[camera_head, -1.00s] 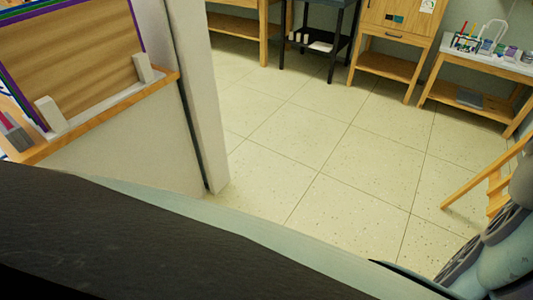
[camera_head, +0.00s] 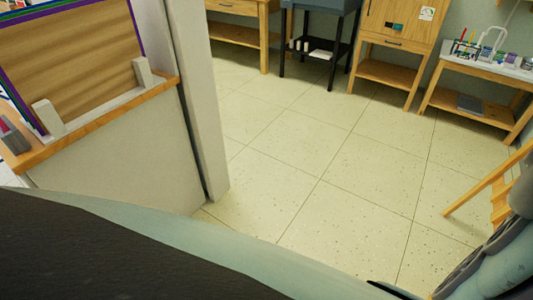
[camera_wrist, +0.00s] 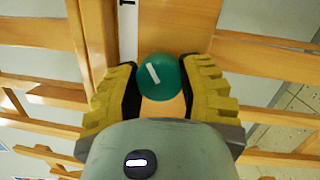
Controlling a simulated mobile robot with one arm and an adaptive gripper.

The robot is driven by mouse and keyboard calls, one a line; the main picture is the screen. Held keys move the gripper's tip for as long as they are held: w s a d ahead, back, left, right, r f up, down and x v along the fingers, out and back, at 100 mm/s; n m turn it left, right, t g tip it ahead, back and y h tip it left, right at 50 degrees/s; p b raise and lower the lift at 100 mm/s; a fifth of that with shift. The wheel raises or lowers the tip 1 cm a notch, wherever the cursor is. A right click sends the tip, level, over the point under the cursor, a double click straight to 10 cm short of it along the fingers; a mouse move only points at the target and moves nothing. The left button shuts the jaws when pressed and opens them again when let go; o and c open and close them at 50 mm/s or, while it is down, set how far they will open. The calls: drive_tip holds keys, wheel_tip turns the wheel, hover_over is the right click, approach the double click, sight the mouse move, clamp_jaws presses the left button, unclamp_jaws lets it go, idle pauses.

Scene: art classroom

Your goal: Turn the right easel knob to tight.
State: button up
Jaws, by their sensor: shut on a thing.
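In the wrist view a round green knob (camera_wrist: 160,76) with a slanted white mark sits on the wooden easel (camera_wrist: 180,18). My gripper (camera_wrist: 161,88) has its yellow and black fingers on the left and right sides of the knob and is shut on it. Part of the knob's lower edge is close to my gripper's palm. A wooden easel part also shows at the right edge of the head view (camera_head: 482,189). The knob is not visible in the head view.
Easel bars spread to both sides in the wrist view. In the head view a partition with a wooden ledge (camera_head: 110,120) stands at left. A wooden cabinet (camera_head: 395,45) and a supply table (camera_head: 480,95) stand at the back. The tiled floor (camera_head: 320,160) between is clear.

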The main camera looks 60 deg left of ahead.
drive_tip(key=o, duration=1.2)
drive_tip(key=shift+o, duration=0.2)
drive_tip(key=shift+r, duration=0.1)
